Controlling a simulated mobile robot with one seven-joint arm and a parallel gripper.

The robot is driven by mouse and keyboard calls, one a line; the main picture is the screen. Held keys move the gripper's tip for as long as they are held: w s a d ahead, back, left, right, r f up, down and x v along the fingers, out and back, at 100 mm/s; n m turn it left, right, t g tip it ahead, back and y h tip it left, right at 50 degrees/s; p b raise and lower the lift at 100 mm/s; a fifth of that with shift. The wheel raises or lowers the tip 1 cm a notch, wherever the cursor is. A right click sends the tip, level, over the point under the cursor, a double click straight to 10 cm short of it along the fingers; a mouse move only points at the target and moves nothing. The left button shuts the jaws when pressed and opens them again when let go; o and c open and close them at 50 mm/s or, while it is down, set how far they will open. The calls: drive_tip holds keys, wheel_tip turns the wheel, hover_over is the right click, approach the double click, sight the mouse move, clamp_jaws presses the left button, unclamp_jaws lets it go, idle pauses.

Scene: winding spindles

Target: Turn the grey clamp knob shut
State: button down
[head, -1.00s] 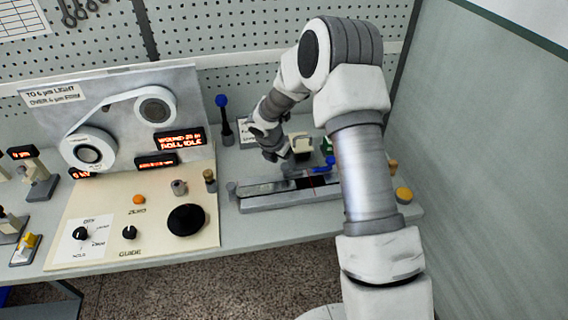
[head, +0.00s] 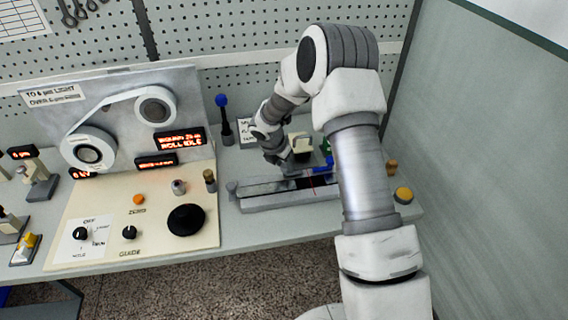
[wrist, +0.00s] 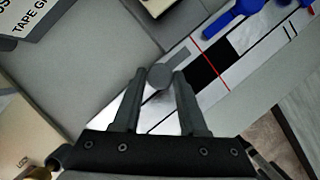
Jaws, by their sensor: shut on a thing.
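In the head view my gripper (head: 288,166) is down at the back edge of the long grey track (head: 265,202), and the knob cannot be made out there. How far the knob is turned cannot be told.
A blue handle (head: 325,163) lies over the track, right of my gripper; it also shows in the wrist view (wrist: 232,14). A cream block (head: 301,143) stands behind. A blue-topped lever (head: 222,101) rises to the left. The control panel (head: 105,215) lies further left.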

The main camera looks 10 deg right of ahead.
drive_tip(key=shift+m, duration=0.4)
drive_tip(key=m, duration=0.2)
drive_tip(key=m+g+h+b, duration=0.1)
drive_tip(key=shift+w+a+m, duration=0.15)
drive_tip(key=shift+m, duration=0.25)
drive_tip(key=m+g+b, duration=0.1)
drive_tip(key=m+g, duration=0.1)
drive_tip(key=m, duration=0.2)
drive_tip(key=shift+w+b, duration=0.2)
drive_tip(key=shift+b, duration=0.15)
drive_tip(key=m+g+b, duration=0.1)
drive_tip(key=m+g, duration=0.1)
drive_tip(key=m, duration=0.3)
drive_tip(key=shift+w, duration=0.1)
drive_tip(key=m+g, duration=0.1)
drive_tip(key=m, duration=0.3)
drive_tip(key=shift+w+y+b, duration=0.1)
drive_tip(key=shift+y+b, duration=0.25)
drive_tip(key=shift+y, duration=0.05)
drive_tip(key=shift+m+g, duration=0.3)
drive_tip(key=shift+c, duration=2.3)
unclamp_jaws()
